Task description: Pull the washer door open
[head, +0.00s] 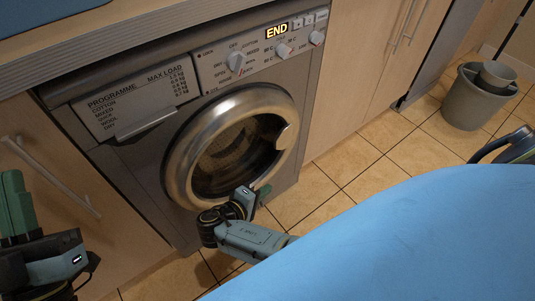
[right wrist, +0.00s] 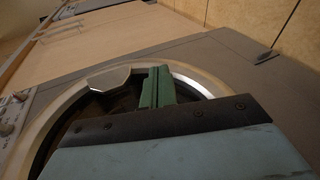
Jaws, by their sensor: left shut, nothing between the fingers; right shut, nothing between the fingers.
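The washer (head: 150,160) is grey with a lit "END" display. Its round door (head: 178,150) has a silver ring and dark glass, and looks closed. The door handle (head: 285,138) is a pale tab on the ring's right side; it also shows in the right wrist view (right wrist: 109,79). My right gripper (head: 262,193) is shut and empty at the lower right of the door, below the handle. In the right wrist view its green fingers (right wrist: 156,85) overlap the ring beside the handle; I cannot tell if they touch it. My left gripper (head: 14,190) is shut and empty at the far left.
Wooden cabinets with bar handles flank the washer, one at left (head: 60,185) and one at right (head: 350,70). A grey bin (head: 475,105) stands on the tiled floor at upper right. The floor (head: 370,165) in front of the washer looks clear.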

